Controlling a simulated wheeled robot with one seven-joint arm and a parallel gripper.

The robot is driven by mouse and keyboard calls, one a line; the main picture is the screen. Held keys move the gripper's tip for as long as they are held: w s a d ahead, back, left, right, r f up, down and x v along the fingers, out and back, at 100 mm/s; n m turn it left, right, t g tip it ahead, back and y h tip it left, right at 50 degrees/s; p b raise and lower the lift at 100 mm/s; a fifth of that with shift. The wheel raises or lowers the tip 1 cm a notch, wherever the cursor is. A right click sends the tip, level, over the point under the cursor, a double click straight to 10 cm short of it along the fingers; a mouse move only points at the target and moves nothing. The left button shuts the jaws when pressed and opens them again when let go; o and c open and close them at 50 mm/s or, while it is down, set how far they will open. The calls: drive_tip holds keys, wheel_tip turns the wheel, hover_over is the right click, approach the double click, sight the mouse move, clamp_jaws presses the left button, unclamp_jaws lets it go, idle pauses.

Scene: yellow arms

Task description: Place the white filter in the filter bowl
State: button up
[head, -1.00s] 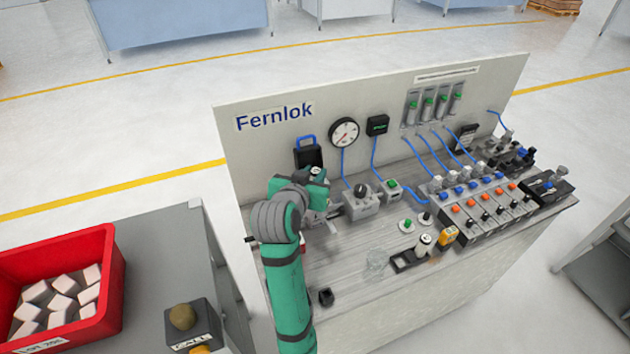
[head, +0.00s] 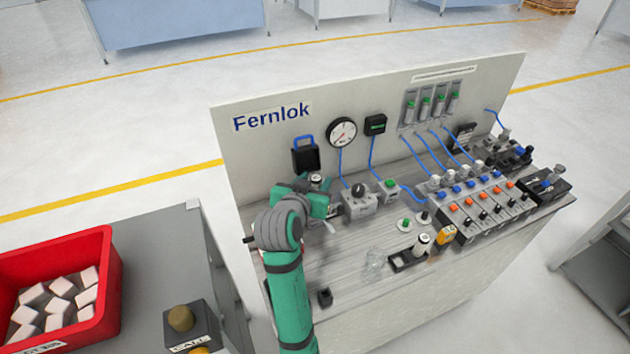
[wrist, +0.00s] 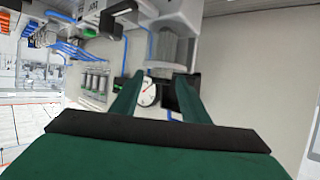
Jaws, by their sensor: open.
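A white cylinder with a dark top (head: 423,243), apparently the white filter, stands upright at a black holder (head: 402,261) near the bench front. A clear cup (head: 373,260), apparently the filter bowl, is left of it. My gripper (head: 326,198) is at the bench's left, well away from both. In the wrist view, my gripper (wrist: 160,85) is open and empty, its fingers apart. A pale grey ribbed cylinder (wrist: 180,48) on a grey block is just beyond the fingertips. I cannot tell whether they touch. The round top of a fitting (head: 317,178) shows behind the gripper.
The Fernlok back panel (head: 272,117) with a gauge (head: 342,133) rises close behind the gripper. Grey valve blocks (head: 359,199) with blue hoses stand to its right. A yellow item (head: 444,234) is beside the holder. Bare bench (head: 345,285) lies in front.

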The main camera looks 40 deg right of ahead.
drive_tip(key=shift+a+r, duration=0.35)
drive_tip(key=shift+a, duration=0.15)
drive_tip(key=v, duration=1.1)
drive_tip(key=shift+s, duration=0.2)
drive_tip(key=shift+w+r, duration=0.1)
